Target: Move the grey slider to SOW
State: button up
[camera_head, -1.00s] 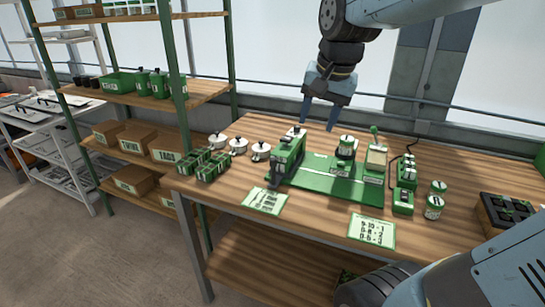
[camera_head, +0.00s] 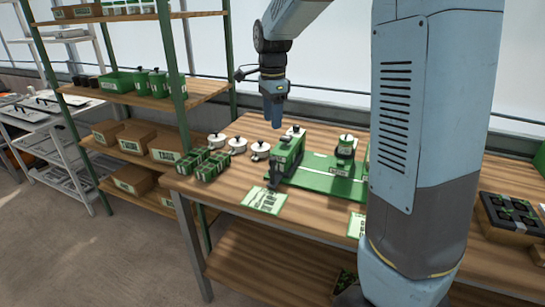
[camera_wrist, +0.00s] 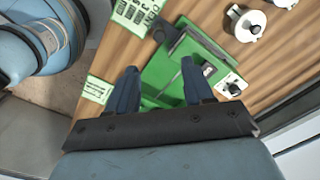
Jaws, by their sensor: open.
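The green seeder base (camera_head: 318,181) lies on the wooden bench, with an upright green housing (camera_head: 287,153) at its left end. A dark grey part (camera_head: 274,181) shows at the housing's front left foot. In the wrist view a grey bar (camera_wrist: 205,46) lies across the end of the green base (camera_wrist: 160,70). I cannot tell which grey part is the slider, and the SOW mark is not readable. My gripper (camera_head: 273,124) hangs pointing down above and slightly left of the housing. In the wrist view my gripper (camera_wrist: 162,69) is open, with nothing held between its fingers.
My arm hides the right part of the seeder. White round pots (camera_head: 238,146) and small green trays (camera_head: 212,164) stand left of it. A printed card (camera_head: 264,200) lies in front. A black tray (camera_head: 510,214) is at the right. Shelves stand left.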

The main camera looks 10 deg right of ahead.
aim_at(272, 158)
notch_tip(272, 158, down, 14)
jog(key=shift+r, duration=0.2)
dwell(0.4)
grip_shut()
dwell(0.4)
